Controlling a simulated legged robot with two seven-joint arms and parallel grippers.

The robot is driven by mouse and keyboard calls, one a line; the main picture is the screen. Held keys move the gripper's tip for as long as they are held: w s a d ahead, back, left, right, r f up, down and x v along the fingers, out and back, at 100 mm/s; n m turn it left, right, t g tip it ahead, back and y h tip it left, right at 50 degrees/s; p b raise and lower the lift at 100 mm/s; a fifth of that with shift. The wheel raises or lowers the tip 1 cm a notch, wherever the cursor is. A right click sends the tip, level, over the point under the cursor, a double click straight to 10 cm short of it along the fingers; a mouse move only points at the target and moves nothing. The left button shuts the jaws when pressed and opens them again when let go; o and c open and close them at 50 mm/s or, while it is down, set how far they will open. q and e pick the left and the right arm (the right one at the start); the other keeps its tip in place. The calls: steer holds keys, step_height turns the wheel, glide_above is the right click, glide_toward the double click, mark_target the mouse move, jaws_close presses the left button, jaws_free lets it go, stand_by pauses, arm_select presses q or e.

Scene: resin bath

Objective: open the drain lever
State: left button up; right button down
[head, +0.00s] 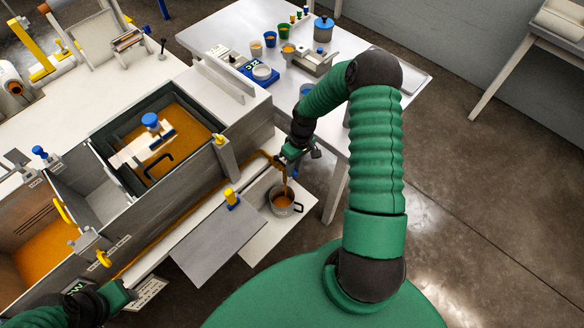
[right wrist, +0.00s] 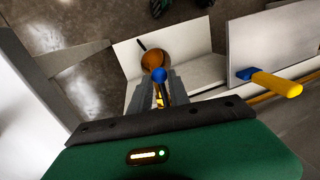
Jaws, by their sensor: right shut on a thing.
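My right gripper (head: 288,154) is at the right end of the resin bath (head: 187,150), beside its outlet. In the right wrist view its fingers (right wrist: 157,94) are shut on the drain lever, whose blue knob (right wrist: 159,75) shows between them. The rest of the lever is mostly hidden by the gripper. An amber stream (head: 285,183) runs down below the gripper into a grey pot (head: 286,203), which holds amber liquid. The pot also shows past the fingertips in the right wrist view (right wrist: 152,62). My left gripper (head: 128,292) is at the bottom left, its fingers unclear.
A yellow-handled lever (head: 231,199) sits on the ledge left of the pot; its handle shows in the right wrist view (right wrist: 276,84). A grey panel (head: 217,243) lies in front. A white table (head: 225,35) with cups and a blue scale stands behind. Floor at right is clear.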

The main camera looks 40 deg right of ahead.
steer(key=shift+w, duration=0.1)
steer(key=c, duration=1.5)
jaws_free()
steer(key=shift+d, duration=0.1)
steer(key=d+r+b, duration=0.1)
steer(key=d+r, duration=0.2)
steer(key=r, duration=1.3)
steer(key=shift+w+d+b, duration=0.15)
steer(key=shift+w+b, duration=0.05)
steer(key=shift+b, duration=0.15)
steer(key=shift+r, duration=0.1)
